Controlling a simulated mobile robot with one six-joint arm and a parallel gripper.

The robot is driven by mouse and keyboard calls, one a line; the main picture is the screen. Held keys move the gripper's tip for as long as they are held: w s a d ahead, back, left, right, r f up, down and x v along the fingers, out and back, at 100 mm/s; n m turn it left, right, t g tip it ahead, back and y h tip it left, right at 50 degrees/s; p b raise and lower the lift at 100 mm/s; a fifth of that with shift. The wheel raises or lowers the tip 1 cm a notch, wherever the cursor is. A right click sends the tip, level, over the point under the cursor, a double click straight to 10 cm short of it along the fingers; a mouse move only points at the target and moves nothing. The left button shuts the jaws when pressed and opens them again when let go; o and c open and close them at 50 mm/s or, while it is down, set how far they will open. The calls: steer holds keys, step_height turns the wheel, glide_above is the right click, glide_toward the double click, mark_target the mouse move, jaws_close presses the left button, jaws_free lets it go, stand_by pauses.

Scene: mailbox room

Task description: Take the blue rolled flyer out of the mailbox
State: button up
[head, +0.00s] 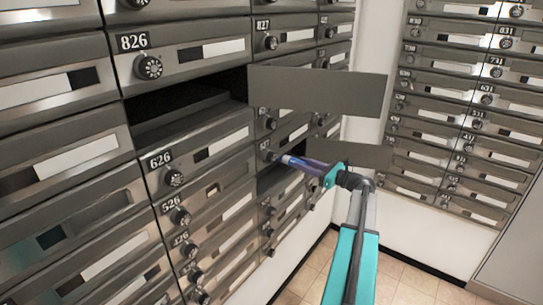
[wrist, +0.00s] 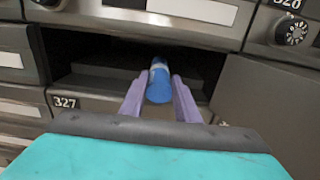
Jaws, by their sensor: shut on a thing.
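The blue rolled flyer (wrist: 158,84) is between the two purple fingers of my gripper (wrist: 158,92), which is shut on it. Its far end points at the dark opening of the mailbox (wrist: 90,52), above the box marked 327. I cannot tell whether that end is still inside the opening. In the head view the flyer (head: 289,160) shows as a small pale-blue tip ahead of my gripper (head: 300,163), at the front of the lower open mailbox. The mailbox door (wrist: 275,105) stands open on the right in the wrist view.
Another mailbox (head: 180,108) is open at the upper left, its door (head: 318,91) swung out above my gripper. The lower door (head: 350,154) stands out just behind my gripper. A second mailbox wall (head: 465,100) is at the right. The tiled floor (head: 400,285) is clear.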

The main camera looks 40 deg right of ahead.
steer(key=p+v, duration=0.1)
steer(key=v, duration=1.1)
steer(key=shift+p, duration=0.4)
stand_by(0.5)
